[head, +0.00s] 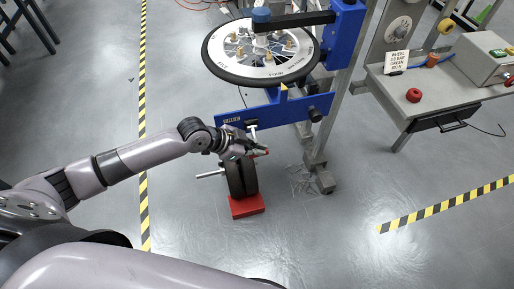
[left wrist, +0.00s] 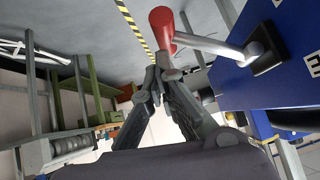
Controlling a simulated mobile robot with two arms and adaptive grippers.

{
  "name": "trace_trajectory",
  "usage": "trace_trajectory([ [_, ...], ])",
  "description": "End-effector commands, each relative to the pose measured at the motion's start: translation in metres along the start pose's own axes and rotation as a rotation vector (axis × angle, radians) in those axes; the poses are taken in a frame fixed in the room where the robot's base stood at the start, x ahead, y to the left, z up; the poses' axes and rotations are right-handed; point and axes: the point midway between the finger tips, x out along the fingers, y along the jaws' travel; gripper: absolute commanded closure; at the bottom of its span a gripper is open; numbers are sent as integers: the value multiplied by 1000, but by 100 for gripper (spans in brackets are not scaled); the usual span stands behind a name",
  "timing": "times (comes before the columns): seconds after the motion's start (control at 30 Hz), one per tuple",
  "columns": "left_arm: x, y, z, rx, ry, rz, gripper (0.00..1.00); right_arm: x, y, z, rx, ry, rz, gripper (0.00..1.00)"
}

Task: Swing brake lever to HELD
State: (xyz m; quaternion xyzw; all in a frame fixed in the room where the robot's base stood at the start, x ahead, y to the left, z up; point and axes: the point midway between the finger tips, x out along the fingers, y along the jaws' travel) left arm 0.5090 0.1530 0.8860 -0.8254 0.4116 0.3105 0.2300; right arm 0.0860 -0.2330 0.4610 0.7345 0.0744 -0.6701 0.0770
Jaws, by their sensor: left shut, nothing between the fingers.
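The brake lever is a metal bar (left wrist: 215,47) with a red handle (left wrist: 163,28), pivoted on the blue panel (left wrist: 285,75) in the left wrist view. In the head view the blue panel (head: 285,112) carries a FREE label (head: 231,120) at its left end. The lever's red tip (head: 262,153) shows below that end, partly hidden by my gripper. I cannot read a HELD label. My left gripper (head: 255,152) is shut and empty beside the red handle. In the left wrist view its fingertips (left wrist: 158,72) meet close to the handle's end; I cannot tell whether they touch it.
A spoked wheel (head: 222,65) lies flat on the blue stand above the panel. A grey side table (head: 440,88) stands at right.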

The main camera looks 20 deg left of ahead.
Motion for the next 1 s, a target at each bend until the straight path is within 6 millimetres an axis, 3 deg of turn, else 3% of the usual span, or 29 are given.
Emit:
trace_trajectory([
  [0.37, -12, -1, -13, 0, 1, -1, 100, -18, 1, -2, -1, 1, 0, 60],
  [0.63, -36, -1, -44, -3, 0, -3, 100, -57, 3, -6, -1, 1, 3, 60],
  [0.7, -47, 2, -33, 0, -3, -5, 100, -40, 2, -2, -1, -1, 2, 60],
  [1.0, -106, 11, -33, 0, -4, -5, 100, -27, 4, -1, -2, -2, 4, 60],
])
